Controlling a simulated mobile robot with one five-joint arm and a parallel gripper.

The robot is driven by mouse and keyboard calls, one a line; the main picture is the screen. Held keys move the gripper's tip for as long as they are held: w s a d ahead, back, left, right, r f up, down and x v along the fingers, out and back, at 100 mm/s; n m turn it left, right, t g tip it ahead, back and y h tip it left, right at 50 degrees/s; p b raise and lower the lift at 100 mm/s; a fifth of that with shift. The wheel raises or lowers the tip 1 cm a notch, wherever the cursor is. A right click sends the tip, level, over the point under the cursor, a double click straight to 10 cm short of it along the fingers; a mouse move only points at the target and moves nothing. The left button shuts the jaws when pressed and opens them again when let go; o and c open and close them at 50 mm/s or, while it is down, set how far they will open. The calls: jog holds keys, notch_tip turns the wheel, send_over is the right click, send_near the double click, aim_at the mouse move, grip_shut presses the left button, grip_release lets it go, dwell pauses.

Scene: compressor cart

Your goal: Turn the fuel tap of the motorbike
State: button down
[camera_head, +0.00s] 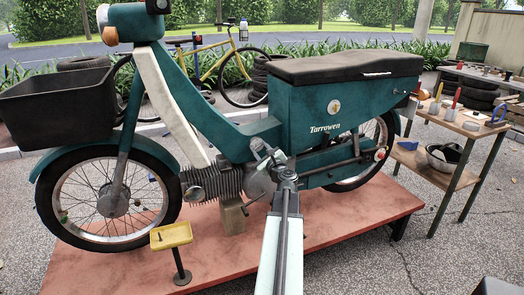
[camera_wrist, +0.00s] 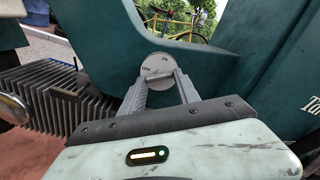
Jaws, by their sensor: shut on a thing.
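The teal motorbike (camera_head: 312,112) stands on a red platform, with "Tarrowen" lettered on its side panel. Its fuel tap (camera_wrist: 157,66) shows in the wrist view as a round grey disc with small lettering, seemingly ON and OFF, low on the teal body. My gripper (camera_wrist: 160,84) reaches up to it with one finger on each side, shut on the tap. In the head view my gripper (camera_head: 268,156) is at the bike's middle, above the engine, and covers most of the tap. The part of the tap between the fingers is partly hidden.
The finned engine (camera_wrist: 60,95) is close to the left of my gripper. The red platform (camera_head: 340,228) lies below. A yellow tray stand (camera_head: 171,236) is at the front left. A wooden workbench (camera_head: 450,122) with tools stands at the right. A yellow bicycle (camera_head: 215,62) is behind.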

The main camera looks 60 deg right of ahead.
jog(key=m, duration=0.5)
jog(key=shift+m, duration=0.3)
dwell(0.4)
jog(key=c, duration=0.9)
grip_release()
jog(key=shift+a, duration=0.1)
jog(key=v, duration=0.7)
jog(key=shift+s+a, duration=0.2)
jog(key=shift+s, duration=0.1)
